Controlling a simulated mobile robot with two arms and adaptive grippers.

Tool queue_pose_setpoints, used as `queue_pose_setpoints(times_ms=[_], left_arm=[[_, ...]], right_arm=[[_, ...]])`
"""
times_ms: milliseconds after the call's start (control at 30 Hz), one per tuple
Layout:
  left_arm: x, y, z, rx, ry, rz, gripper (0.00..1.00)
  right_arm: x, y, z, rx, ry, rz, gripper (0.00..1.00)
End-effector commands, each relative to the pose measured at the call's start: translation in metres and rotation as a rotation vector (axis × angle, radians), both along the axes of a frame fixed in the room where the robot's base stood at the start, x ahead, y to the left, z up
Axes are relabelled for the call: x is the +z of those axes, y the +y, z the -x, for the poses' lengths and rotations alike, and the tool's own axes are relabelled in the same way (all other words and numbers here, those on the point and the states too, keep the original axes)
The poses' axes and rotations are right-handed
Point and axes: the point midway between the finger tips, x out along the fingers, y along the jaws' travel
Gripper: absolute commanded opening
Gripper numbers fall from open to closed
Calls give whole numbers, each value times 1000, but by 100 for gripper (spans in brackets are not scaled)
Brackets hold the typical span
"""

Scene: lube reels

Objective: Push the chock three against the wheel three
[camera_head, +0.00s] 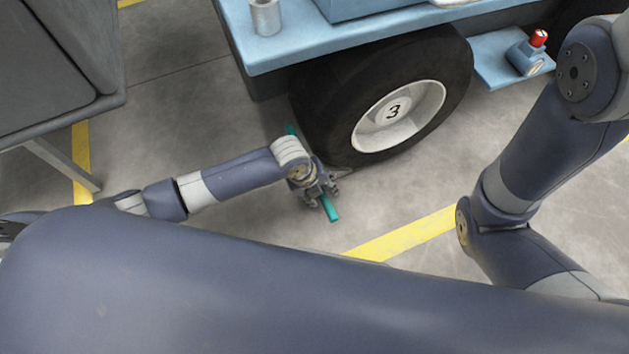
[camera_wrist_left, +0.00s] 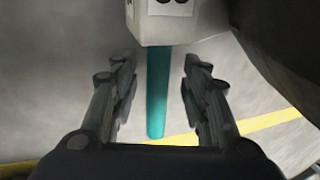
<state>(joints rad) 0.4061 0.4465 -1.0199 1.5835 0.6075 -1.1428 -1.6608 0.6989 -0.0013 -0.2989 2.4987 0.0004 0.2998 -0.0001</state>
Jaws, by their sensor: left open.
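Wheel three (camera_head: 437,70) is a black tire with a pale hub marked 3, under the blue vehicle in the head view. My left gripper (camera_head: 326,189) is open, low beside the tire. In the left wrist view, a pale block (camera_wrist_left: 165,22) with a partly cut-off dark marking, apparently chock three, is just beyond the open fingers (camera_wrist_left: 160,100). A teal bar (camera_wrist_left: 157,95) runs from the block between the fingers; its ends also show in the head view (camera_head: 332,209). The dark tire (camera_wrist_left: 285,35) is at the upper right. My right gripper is out of view.
The blue vehicle body (camera_head: 330,45) overhangs the wheel. A blue step (camera_head: 500,60) with a red-topped item (camera_head: 537,40) stands to the right. A grey cabinet (camera_head: 50,70) is at the left. Floor between the cabinet and wheel is clear.

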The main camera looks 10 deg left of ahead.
Motion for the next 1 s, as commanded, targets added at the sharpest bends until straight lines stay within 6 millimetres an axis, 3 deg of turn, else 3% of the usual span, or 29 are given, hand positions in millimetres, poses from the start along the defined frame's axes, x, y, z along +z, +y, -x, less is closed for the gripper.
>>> queue_pose_setpoints(times_ms=[300,500,1000], left_arm=[[62,16,9,-1,-7,0,42],[90,24,15,-1,-5,1,42],[100,26,17,-1,-2,1,42]], right_arm=[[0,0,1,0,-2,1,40],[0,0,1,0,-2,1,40],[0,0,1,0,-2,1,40]])
